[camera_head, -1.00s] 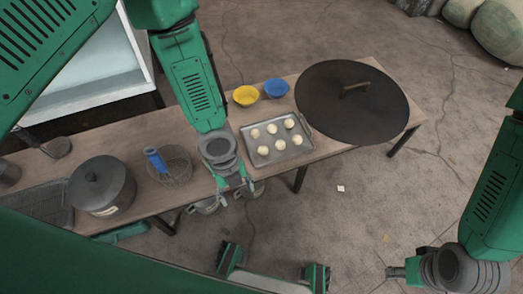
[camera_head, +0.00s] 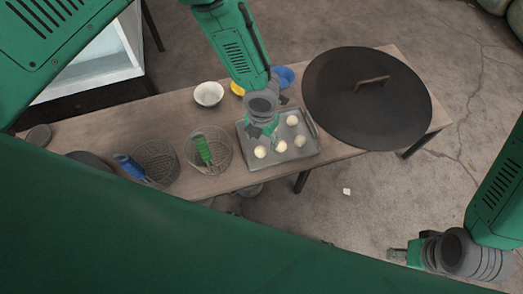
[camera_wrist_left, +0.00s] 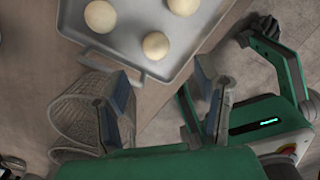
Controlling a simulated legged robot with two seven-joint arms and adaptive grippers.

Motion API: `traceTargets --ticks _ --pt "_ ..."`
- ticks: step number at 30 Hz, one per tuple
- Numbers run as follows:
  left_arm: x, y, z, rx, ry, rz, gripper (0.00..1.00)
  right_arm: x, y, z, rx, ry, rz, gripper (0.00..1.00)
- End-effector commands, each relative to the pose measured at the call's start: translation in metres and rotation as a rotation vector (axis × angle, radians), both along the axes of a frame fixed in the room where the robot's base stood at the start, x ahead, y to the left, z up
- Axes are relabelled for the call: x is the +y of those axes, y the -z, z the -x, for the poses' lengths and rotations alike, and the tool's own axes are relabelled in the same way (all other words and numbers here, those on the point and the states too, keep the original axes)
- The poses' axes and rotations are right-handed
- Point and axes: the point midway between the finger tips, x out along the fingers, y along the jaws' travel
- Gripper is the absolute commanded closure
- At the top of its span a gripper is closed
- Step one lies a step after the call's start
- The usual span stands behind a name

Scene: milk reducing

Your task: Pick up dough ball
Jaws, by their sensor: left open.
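Pale round dough balls (camera_head: 281,146) lie on a grey metal tray (camera_head: 314,153) on the table. Several show in the head view; my left gripper and arm may hide others. My left gripper (camera_head: 262,133) is over the left part of the tray, above or near the dough balls. In the left wrist view its two fingers (camera_wrist_left: 163,92) are apart with nothing between them. There, a dough ball (camera_wrist_left: 155,46) lies near the tray's corner, beyond the fingertips, with others farther up. My right gripper (camera_head: 399,254) is at the lower right, away from the table; its jaw opening is unclear.
A large dark round lid (camera_head: 335,115) covers the table's right end. Wire baskets with a green handle (camera_head: 203,150) and a blue handle (camera_head: 131,167) stand left of the tray. White (camera_head: 209,93), yellow (camera_head: 238,89) and blue (camera_head: 284,75) bowls stand behind.

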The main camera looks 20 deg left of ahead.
Motion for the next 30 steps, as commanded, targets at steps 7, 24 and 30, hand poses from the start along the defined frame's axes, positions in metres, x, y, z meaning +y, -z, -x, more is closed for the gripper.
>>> traceTargets --ticks 7,24,30 --pt "0.001 0.031 0.000 0.000 -0.004 0.001 0.43 0.000 0.013 0.000 0.000 0.000 0.000 0.60" --pt "0.005 0.085 -0.002 0.000 -0.005 0.001 0.43 0.000 0.041 0.000 0.000 0.000 0.000 0.60" --pt "0.005 0.083 -0.003 0.000 -0.005 0.001 0.64 0.000 0.040 0.000 -0.001 0.000 0.000 0.60"
